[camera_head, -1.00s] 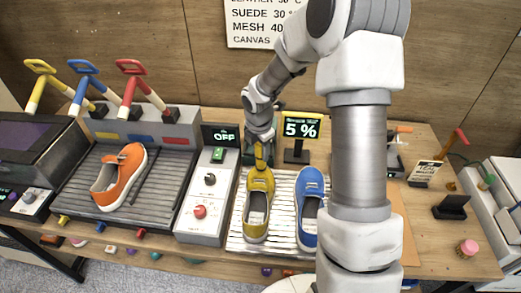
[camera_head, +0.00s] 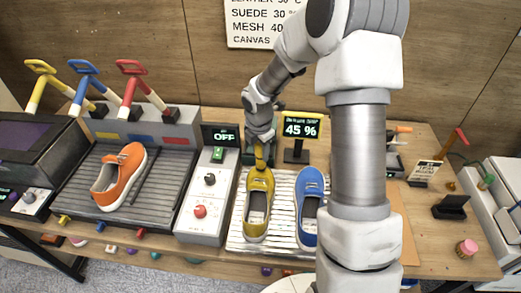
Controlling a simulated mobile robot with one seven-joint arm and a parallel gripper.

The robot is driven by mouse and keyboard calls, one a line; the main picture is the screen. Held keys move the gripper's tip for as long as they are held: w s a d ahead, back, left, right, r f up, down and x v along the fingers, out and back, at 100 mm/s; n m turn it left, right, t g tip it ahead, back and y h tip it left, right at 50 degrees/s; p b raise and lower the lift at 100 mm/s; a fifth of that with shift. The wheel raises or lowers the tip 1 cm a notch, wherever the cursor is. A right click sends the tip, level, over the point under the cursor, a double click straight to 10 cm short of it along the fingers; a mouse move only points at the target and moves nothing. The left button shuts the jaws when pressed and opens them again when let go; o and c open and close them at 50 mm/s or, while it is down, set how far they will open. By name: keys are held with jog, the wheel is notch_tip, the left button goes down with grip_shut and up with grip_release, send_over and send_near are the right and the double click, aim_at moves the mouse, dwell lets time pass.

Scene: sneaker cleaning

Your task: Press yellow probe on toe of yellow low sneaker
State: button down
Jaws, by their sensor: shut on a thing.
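The yellow low sneaker (camera_head: 257,207) lies on a white slatted rack, its toe pointing toward the back. My gripper (camera_head: 261,147) is above the toe end and shut on the yellow probe (camera_head: 261,157). The probe points down and its lower end meets the toe in the picture; the exact contact is too small to tell. A small display (camera_head: 302,125) behind the rack reads 45 %.
A blue sneaker (camera_head: 309,207) lies on the white rack (camera_head: 237,236) just right of the yellow one. An orange sneaker (camera_head: 122,176) is on the dark grooved tray at left. A control box (camera_head: 206,205) with a red knob stands between them. A sign (camera_head: 262,22) hangs behind.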

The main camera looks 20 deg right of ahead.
aim_at(260, 146)
jog(key=shift+s, duration=0.1)
jog(key=p+v, duration=0.2)
jog(key=w+p+v, duration=0.1)
jog(key=p+v, duration=0.3)
jog(key=v, duration=0.1)
jog(key=shift+w+d+r+p, duration=0.1)
jog(key=shift+w+d+p, duration=0.15)
jog(key=shift+p, duration=0.05)
dwell(1.2)
